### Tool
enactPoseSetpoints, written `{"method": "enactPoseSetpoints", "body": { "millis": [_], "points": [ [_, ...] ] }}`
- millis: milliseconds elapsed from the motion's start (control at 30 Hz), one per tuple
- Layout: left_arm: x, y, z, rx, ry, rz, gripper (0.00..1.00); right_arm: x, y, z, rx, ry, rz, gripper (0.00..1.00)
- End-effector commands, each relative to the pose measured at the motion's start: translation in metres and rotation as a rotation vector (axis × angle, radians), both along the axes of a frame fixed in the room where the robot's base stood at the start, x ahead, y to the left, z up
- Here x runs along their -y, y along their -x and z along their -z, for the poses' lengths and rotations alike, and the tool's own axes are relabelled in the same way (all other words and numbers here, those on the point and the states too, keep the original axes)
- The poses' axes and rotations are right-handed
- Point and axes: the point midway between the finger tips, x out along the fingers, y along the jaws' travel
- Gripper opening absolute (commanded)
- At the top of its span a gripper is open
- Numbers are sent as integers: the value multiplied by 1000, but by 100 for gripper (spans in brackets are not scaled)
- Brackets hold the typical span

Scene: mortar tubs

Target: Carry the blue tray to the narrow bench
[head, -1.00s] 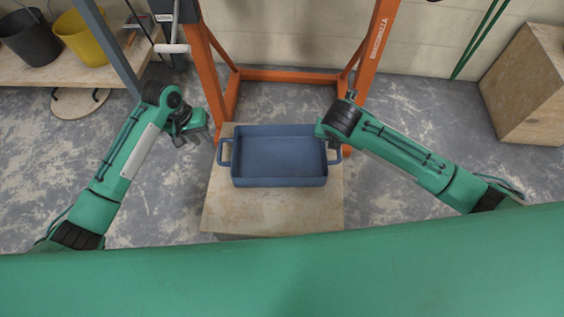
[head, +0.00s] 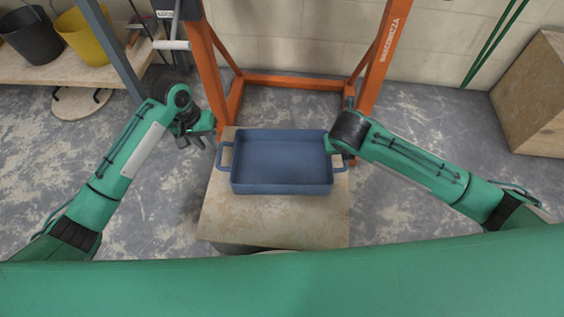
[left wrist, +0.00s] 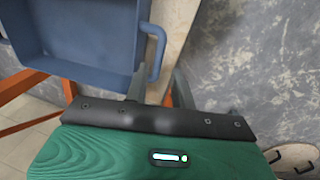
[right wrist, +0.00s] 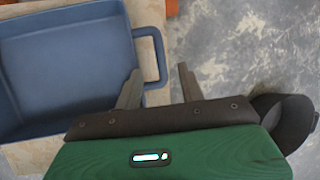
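The blue tray (head: 282,162) lies level on a wooden-topped stand (head: 270,222) in the middle of the head view, with a loop handle at each end. My left gripper (head: 203,138) is open and empty, just outside the left handle. In the left wrist view that handle (left wrist: 157,52) shows just ahead of the parted fingers (left wrist: 158,88). My right gripper is mostly hidden under its wrist in the head view. In the right wrist view its fingers (right wrist: 159,85) are parted near the right handle (right wrist: 158,58). I cannot tell whether either gripper touches a handle.
An orange frame (head: 290,82) stands behind the tray. A wooden bench (head: 75,72) at the back left bears a black bucket (head: 31,37) and a yellow bucket (head: 82,36). A wooden box (head: 535,95) stands at the right. Grey floor is open on both sides of the stand.

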Motion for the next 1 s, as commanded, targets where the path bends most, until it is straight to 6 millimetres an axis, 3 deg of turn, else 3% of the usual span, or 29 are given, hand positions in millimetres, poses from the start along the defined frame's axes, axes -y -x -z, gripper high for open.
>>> {"method": "enactPoseSetpoints", "body": {
  "millis": [300,500,700,1000],
  "points": [
    [12,2,63,-3,0,0,25,13,-22,59,-4,1,1,40],
    [19,2,93,-2,0,0,25,19,-35,86,-1,0,0,40],
    [21,2,107,1,0,0,25,23,-40,100,-1,0,1,40],
    [22,2,109,1,0,0,25,23,-41,101,0,0,0,40]
  ]
}}
